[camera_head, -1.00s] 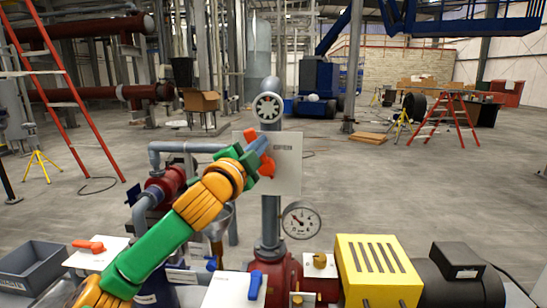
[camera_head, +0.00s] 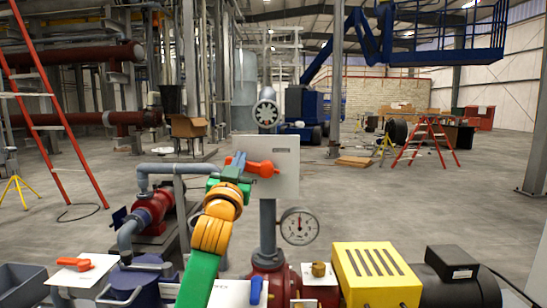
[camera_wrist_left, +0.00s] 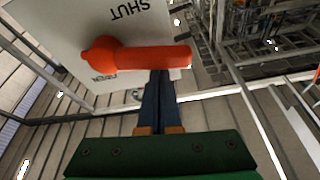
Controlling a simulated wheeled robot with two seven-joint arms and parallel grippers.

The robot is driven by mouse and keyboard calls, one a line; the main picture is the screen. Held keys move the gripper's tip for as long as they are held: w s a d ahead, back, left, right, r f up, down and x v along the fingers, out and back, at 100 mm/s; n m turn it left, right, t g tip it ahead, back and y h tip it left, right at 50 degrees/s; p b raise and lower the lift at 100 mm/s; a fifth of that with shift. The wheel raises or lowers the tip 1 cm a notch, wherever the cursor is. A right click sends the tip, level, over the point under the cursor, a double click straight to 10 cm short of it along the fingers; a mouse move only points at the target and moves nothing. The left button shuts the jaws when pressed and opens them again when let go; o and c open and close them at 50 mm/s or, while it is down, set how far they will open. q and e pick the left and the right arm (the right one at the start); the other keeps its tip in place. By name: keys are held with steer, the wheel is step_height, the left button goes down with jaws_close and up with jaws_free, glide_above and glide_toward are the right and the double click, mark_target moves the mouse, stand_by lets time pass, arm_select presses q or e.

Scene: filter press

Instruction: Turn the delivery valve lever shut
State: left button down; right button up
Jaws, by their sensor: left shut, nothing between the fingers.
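The delivery valve's orange lever (camera_head: 263,168) is on a white plate (camera_head: 285,183) on the grey upright pipe. It lies near level, its arm reaching left from the pivot, slightly raised. In the left wrist view the lever (camera_wrist_left: 140,57) crosses the plate (camera_wrist_left: 60,30), which has the word SHUT near its top. My left gripper (camera_head: 238,160) is shut and empty at the lever's arm, partly covering it. Its dark fingers (camera_wrist_left: 160,75) meet the lever's edge near its free end in the wrist view; whether they press on it, I cannot tell. My right gripper is not in view.
A round gauge (camera_head: 299,226) stands right of the pipe, below the plate. A handwheel (camera_head: 266,113) is above the plate. A yellow slotted guard (camera_head: 375,275) is at front right, another orange lever (camera_head: 73,264) at front left. Open floor lies behind.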

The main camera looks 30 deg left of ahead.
arm_select(q)
steer(key=shift+s+a+f+n+b, duration=0.15)
steer(key=shift+f+n+b, duration=0.15)
steer(key=shift+f+n, duration=0.2)
steer(key=shift+a+f, duration=0.1)
stand_by(0.4)
